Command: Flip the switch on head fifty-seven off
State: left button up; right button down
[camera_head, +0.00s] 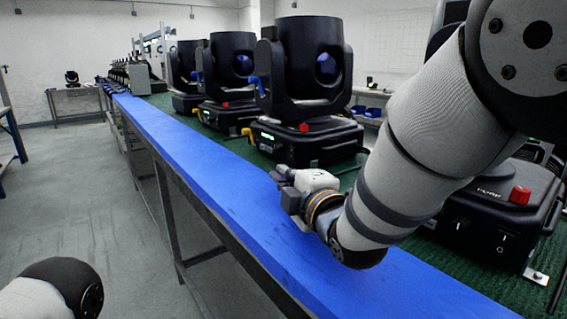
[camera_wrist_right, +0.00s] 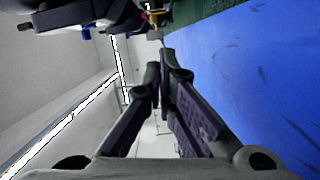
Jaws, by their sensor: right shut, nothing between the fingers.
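Several black moving-head lights stand in a row on the table, including a near one (camera_head: 310,70) in the middle. The closest light's base (camera_head: 480,215) is at the right, partly hidden by my right arm. It has a red knob (camera_head: 519,195) and dark switch panels with white marks (camera_head: 501,243) on its front. I cannot read which light is fifty-seven. My right gripper (camera_head: 284,186) is over the blue strip, left of the closest base and apart from it. In the right wrist view its fingers (camera_wrist_right: 163,72) are shut and empty. My left gripper is out of view.
A blue strip (camera_head: 215,180) runs along the table's front edge, with green matting (camera_head: 210,127) behind it. Other lights (camera_head: 230,70) continue toward the far end. The grey floor at the left is open. A small table (camera_head: 75,95) stands at the back.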

aim_at(286, 162)
jog(key=x, duration=0.2)
jog(key=b+x, duration=0.1)
jog(key=x, duration=0.2)
jog(key=f+x, duration=0.1)
jog(key=x, duration=0.2)
jog(key=shift+w+d+r, duration=0.1)
jog(key=shift+w+d, duration=0.25)
jog(key=shift+d, duration=0.2)
jog(key=shift+w+d, duration=0.4)
jog(key=shift+d, duration=0.2)
jog(key=shift+w+d, duration=0.3)
jog(key=shift+d, duration=0.2)
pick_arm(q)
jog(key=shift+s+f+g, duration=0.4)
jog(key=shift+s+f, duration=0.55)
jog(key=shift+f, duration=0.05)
